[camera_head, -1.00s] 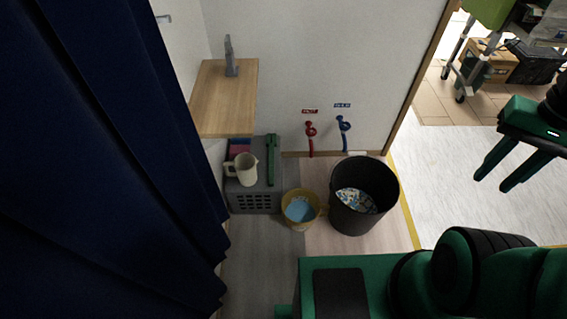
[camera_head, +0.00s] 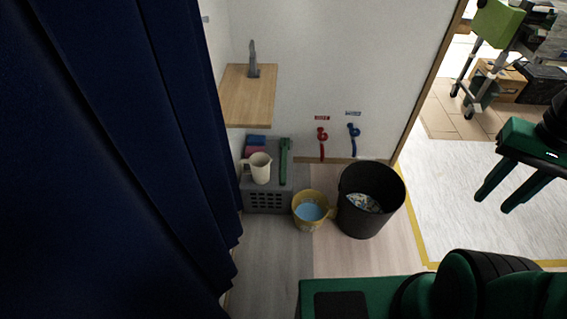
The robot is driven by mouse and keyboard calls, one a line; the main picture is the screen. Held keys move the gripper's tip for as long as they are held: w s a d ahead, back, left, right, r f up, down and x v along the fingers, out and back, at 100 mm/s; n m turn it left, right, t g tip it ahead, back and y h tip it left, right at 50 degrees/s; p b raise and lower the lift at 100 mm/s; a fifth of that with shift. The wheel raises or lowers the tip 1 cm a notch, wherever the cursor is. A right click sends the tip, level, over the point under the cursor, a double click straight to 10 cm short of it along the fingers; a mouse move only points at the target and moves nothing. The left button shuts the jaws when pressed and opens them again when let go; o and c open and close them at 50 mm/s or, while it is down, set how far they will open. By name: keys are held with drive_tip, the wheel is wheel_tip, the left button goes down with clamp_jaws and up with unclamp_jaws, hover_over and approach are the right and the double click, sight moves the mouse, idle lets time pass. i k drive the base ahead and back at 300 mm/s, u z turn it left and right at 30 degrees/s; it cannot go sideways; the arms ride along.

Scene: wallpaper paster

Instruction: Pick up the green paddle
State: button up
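The green paddle (camera_head: 285,160) lies on top of a grey crate (camera_head: 268,201), to the right of a cream jug (camera_head: 260,168). It is long and narrow and points toward the wall. My gripper (camera_head: 494,202) is at the right side of the view, far from the paddle. Its two green fingers are apart with nothing between them.
A wooden shelf (camera_head: 248,95) juts out above the crate. A yellow bucket (camera_head: 309,211) and a black bin (camera_head: 371,200) stand right of the crate. A dark blue curtain (camera_head: 120,160) fills the left. Floor (camera_head: 330,258) in front is clear.

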sight(285, 143)
drive_tip(key=u, duration=0.05)
drive_tip(key=i, duration=0.9)
drive_tip(key=z, duration=0.1)
